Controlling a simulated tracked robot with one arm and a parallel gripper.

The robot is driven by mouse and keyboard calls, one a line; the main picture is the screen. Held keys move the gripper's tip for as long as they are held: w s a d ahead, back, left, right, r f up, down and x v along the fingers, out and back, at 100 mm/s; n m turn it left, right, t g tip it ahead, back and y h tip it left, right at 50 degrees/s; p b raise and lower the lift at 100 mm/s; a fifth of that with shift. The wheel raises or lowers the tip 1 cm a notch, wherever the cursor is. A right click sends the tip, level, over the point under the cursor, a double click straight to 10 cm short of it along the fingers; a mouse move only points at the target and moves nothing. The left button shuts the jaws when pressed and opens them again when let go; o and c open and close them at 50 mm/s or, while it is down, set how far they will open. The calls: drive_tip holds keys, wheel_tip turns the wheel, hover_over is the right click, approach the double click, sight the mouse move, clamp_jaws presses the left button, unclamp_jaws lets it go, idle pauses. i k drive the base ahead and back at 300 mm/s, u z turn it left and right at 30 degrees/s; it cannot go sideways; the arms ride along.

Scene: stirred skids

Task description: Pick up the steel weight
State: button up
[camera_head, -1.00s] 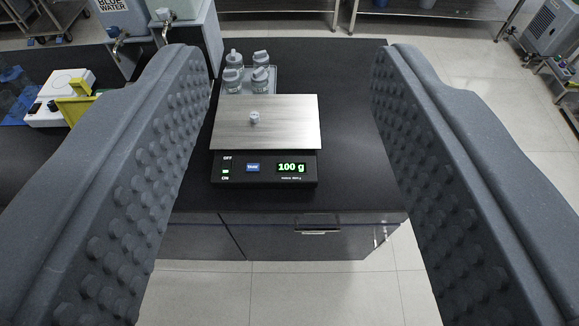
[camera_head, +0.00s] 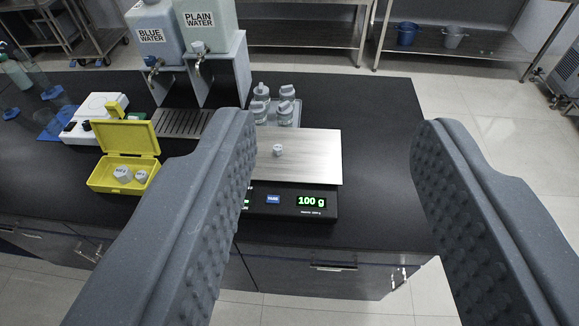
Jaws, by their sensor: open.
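A small steel weight (camera_head: 278,150) stands on the bare metal plate of the scale (camera_head: 315,160), toward its left side. The scale's green display reads 100 g. My gripper (camera_head: 340,130) is open and empty. Its two ridged grey fingers frame the scale, with the left finger overlapping the scale's left side in the picture. The weight shows between the fingers, nearer the left one, and nothing touches it. A yellow case (camera_head: 113,176) with its lid open stands on the counter at the left, with more small weights (camera_head: 123,174) inside.
Several capped bottles (camera_head: 285,112) stand on a tray behind the scale. Blue water (camera_head: 152,38) and plain water (camera_head: 200,20) dispensers stand behind left. A white device (camera_head: 95,115) is at the left. The black counter (camera_head: 385,130) is clear right of the scale.

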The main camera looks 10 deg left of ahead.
sight(277, 148)
drive_tip(key=z, duration=0.55)
drive_tip(key=i, duration=1.25)
drive_tip(key=u, duration=1.15)
